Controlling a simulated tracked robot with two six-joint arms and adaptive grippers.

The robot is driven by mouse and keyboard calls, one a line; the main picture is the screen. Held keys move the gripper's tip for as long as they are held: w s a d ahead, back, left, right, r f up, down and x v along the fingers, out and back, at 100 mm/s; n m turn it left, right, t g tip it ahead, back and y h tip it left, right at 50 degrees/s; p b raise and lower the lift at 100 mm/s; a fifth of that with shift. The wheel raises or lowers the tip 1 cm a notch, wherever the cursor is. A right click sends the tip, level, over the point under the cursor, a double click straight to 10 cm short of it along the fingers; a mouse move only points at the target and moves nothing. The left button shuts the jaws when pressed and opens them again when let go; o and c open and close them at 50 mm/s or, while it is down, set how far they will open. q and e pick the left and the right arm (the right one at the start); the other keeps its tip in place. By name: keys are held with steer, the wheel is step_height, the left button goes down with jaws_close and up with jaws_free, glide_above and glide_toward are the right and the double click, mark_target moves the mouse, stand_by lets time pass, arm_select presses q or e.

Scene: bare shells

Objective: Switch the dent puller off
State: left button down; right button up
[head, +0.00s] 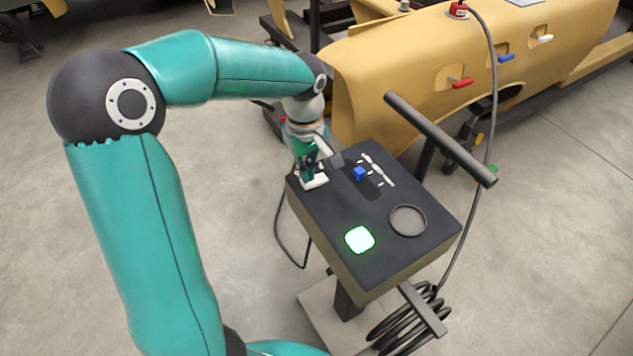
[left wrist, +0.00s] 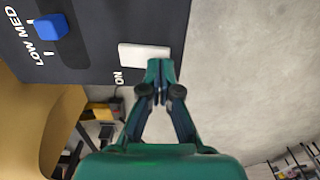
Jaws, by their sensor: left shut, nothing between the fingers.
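The dent puller (head: 335,225) is a box with a dark top panel on a stand. A green lamp (head: 359,239) glows on its panel. A white rocker switch (head: 316,182) sits at the panel's far left corner, partly behind my left gripper (head: 308,174). In the left wrist view the white switch (left wrist: 138,54) has the word ON beside one end. My left gripper (left wrist: 160,75) is shut and empty, its tips over the switch's other end. I cannot tell whether they touch it. My right gripper is not in view.
A blue knob (head: 360,173) with LOW and MED marks and a dark ring (head: 408,221) are on the panel. A black handlebar (head: 440,138) rises at its right. A yellow car shell (head: 400,80) stands behind. A cable coil (head: 405,325) hangs below.

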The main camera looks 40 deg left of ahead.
arm_select(q)
steer(key=shift+f+b, duration=0.75)
steer(key=shift+f, duration=0.25)
steer(key=shift+r, duration=0.15)
steer(key=shift+r+p, duration=2.75)
steer(key=shift+r, duration=0.7)
